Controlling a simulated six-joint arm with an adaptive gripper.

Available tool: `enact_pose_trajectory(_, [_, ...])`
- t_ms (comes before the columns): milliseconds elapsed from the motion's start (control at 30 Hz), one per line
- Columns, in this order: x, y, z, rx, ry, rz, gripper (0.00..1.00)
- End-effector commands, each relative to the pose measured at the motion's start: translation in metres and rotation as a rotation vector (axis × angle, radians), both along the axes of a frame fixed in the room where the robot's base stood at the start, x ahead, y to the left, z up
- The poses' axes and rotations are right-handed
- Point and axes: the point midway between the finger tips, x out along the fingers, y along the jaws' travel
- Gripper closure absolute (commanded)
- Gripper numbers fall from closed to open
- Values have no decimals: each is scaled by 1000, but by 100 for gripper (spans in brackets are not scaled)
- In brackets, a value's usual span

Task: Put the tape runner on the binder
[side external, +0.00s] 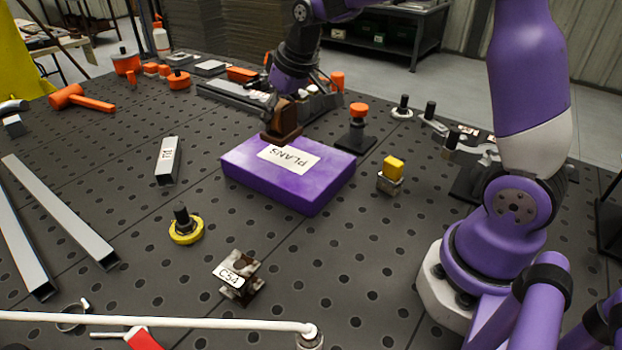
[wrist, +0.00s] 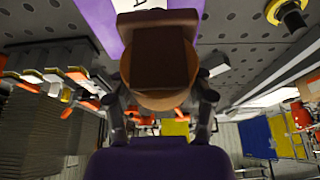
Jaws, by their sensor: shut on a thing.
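The binder (side external: 293,190) is a thick purple block lying flat on the table, with a white label reading PLANS. Its purple top also shows at the top of the wrist view (wrist: 103,18). The brown tape runner (side external: 283,117) is at the binder's far edge in the side view, its flat base over the purple top. I cannot tell whether the base touches the binder or hovers just above. My gripper (side external: 298,98) is shut on the tape runner, which fills the middle of the wrist view (wrist: 158,50) between the two fingers (wrist: 162,92).
The dark table (side external: 310,275) is full of round holes. A yellow-topped block (side external: 391,174) and an orange-topped post (side external: 357,122) stand right of the binder. A grey tube (side external: 168,160) lies to its left. A yellow-based knob (side external: 185,227) and a C54 block (side external: 239,277) stand nearer.

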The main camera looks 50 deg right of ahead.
Motion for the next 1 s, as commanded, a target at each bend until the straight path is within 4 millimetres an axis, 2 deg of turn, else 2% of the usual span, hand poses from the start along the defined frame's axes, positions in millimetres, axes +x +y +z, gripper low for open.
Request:
enact_pose_trajectory(33, [3,-9,-6,1,3,-4,91])
enact_pose_trajectory(167, [8,-21,-13,0,0,-1,91])
enact_pose_trajectory(267, [9,-23,-21,1,2,1,91])
enact_pose_trajectory(400, [8,-23,-44,1,4,0,91])
enact_pose_trajectory(500, [9,-23,-54,0,1,0,91])
enact_pose_trajectory(867, [9,-23,-58,0,0,0,91])
enact_pose_trajectory(900, [9,-23,-58,0,0,0,35])
enact_pose_trajectory(933, [9,-23,-58,0,0,1,20])
enact_pose_trajectory(967, [9,-23,-58,0,0,1,10])
enact_pose_trajectory(1000, [9,-23,-58,0,0,1,10])
